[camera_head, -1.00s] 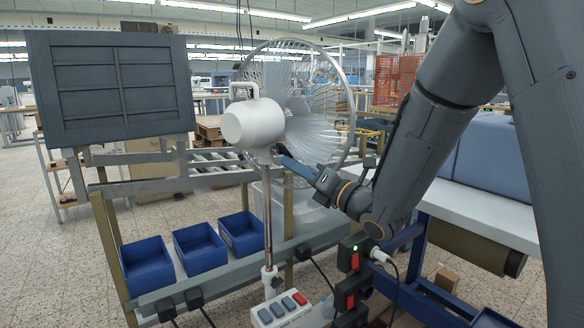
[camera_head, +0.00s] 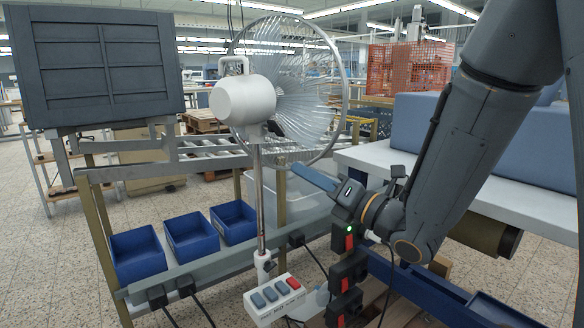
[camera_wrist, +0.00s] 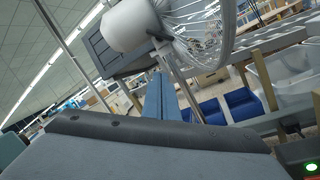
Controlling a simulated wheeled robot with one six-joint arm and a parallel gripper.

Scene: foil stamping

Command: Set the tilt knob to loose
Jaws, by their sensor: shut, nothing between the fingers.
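The white fan (camera_head: 243,100) stands on a thin metal pole (camera_head: 260,200), with its wire guard (camera_head: 310,90) facing right and away. A small dark tilt knob (camera_head: 275,128) seems to sit at the neck under the motor housing. A dark part, probably the same knob, shows in the wrist view (camera_wrist: 159,41). Its setting is too small to tell. My gripper (camera_head: 297,167) is shut and empty, below and right of the knob and apart from it in the picture. Its blue fingers also show in the wrist view (camera_wrist: 159,85), pointing toward the fan's neck.
A white control box (camera_head: 275,302) with coloured buttons is low on the pole. Blue bins (camera_head: 190,238) line the rack to the left. A dark panel (camera_head: 95,65) stands at upper left. Black boxes with red switches (camera_head: 348,272) lie under my wrist. A white table (camera_head: 460,195) is at right.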

